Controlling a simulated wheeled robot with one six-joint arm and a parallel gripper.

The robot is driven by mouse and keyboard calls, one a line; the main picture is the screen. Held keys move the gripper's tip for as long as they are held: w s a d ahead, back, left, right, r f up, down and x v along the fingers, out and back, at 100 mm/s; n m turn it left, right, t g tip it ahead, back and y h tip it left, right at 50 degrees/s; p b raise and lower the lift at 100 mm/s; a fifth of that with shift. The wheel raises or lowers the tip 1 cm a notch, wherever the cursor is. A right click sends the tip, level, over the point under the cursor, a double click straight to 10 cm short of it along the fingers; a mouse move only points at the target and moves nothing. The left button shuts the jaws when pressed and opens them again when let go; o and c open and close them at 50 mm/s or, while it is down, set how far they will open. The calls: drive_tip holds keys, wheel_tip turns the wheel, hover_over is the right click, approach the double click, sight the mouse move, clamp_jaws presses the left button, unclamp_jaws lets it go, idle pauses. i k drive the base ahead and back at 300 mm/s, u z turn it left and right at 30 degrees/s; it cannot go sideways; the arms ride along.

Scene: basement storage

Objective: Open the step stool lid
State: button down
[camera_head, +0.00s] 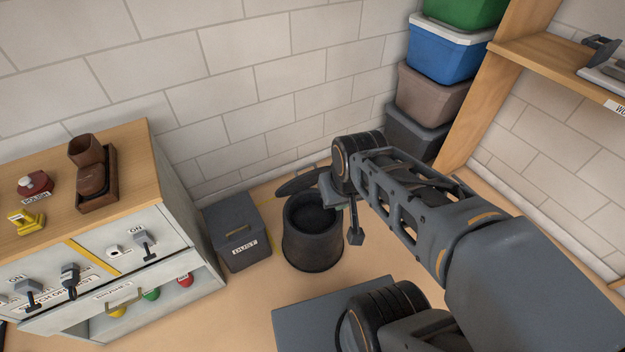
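The step stool appears to be the round, dark grey tub (312,248) on the floor near the back wall. Its top is open and its dark inside shows. A dark, flat disc that looks like its lid (299,184) is tilted above the back of the rim; whether it is hinged there cannot be seen. My gripper (345,208) is at the right of the rim, close to the right end of the lid. One finger points down beside the tub. The other finger is not clear, and contact with the lid cannot be told.
A grey box labelled "DUST" (238,230) stands left of the tub. A wooden-topped cabinet (130,150) fills the left. Stacked bins, including a blue one (446,55), and a wooden shelf (560,65) stand at the right. Some floor (255,290) in front is clear.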

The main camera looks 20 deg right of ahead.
sight(306, 181)
drive_tip(key=k, duration=0.9)
drive_tip(key=u, duration=0.65)
drive_tip(key=i, duration=1.65)
drive_tip(key=z, duration=0.5)
